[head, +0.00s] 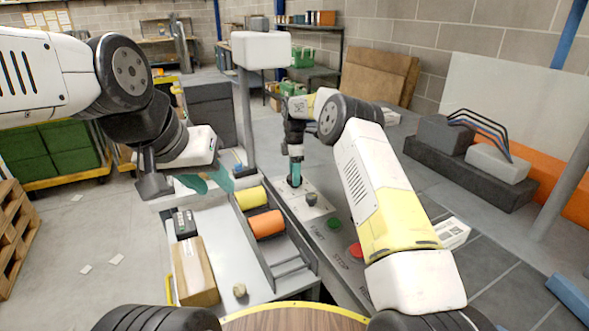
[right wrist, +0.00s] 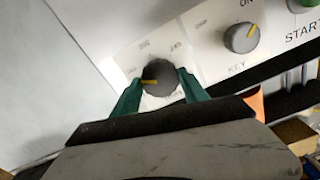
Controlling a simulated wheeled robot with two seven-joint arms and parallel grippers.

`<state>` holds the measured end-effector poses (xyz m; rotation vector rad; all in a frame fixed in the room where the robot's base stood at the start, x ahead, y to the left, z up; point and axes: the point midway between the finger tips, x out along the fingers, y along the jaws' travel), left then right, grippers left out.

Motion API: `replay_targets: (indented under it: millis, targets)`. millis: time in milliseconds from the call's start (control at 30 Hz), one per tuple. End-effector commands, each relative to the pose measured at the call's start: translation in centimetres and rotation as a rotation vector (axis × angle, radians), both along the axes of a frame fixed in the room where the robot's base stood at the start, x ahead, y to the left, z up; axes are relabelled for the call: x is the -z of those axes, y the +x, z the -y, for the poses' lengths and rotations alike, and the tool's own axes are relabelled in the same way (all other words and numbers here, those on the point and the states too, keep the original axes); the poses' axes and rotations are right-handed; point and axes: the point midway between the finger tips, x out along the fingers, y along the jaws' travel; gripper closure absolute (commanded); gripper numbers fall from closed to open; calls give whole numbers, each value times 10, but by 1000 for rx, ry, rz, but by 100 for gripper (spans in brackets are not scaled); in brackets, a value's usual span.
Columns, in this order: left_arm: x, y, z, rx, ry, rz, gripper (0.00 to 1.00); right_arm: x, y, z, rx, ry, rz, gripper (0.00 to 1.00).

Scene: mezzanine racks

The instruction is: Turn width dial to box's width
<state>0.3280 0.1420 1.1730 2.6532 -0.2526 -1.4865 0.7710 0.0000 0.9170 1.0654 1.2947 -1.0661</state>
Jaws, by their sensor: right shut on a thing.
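The width dial (right wrist: 159,77) is a dark round knob on a white panel in the right wrist view. Its yellow mark points left, slightly down; the small labels around it are too blurred to read. My right gripper (right wrist: 160,88) is shut on the dial, one green finger on each side. In the head view my right gripper (head: 295,178) reaches down to the panel and hides the dial. A brown cardboard box (head: 195,272) lies on the white table at front left; I cannot tell whether it is the task's box. My left gripper (head: 206,181) hangs above the table, fingers apart and empty.
A grey key knob (right wrist: 241,38) with a yellow mark sits beside the dial. Green (head: 333,224) and red (head: 355,250) buttons are on the console. A white labelled box (head: 452,232) lies at right.

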Motion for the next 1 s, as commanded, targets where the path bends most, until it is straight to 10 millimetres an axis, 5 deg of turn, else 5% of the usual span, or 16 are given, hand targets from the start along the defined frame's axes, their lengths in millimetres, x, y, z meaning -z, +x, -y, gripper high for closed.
replay_targets:
  millis: [400,433,533,833,1000]
  targets:
    - [0,0,0,0,0,0,64,-2,1,0,-5,1,6,89]
    - [0,0,0,0,0,0,64,-2,1,0,-5,1,6,43]
    - [0,0,0,0,0,0,64,-1,1,0,-5,1,5,27]
    - [0,0,0,0,0,0,64,-1,1,0,-5,0,2,27]
    - [0,0,0,0,0,0,64,-19,1,0,-5,1,5,27]
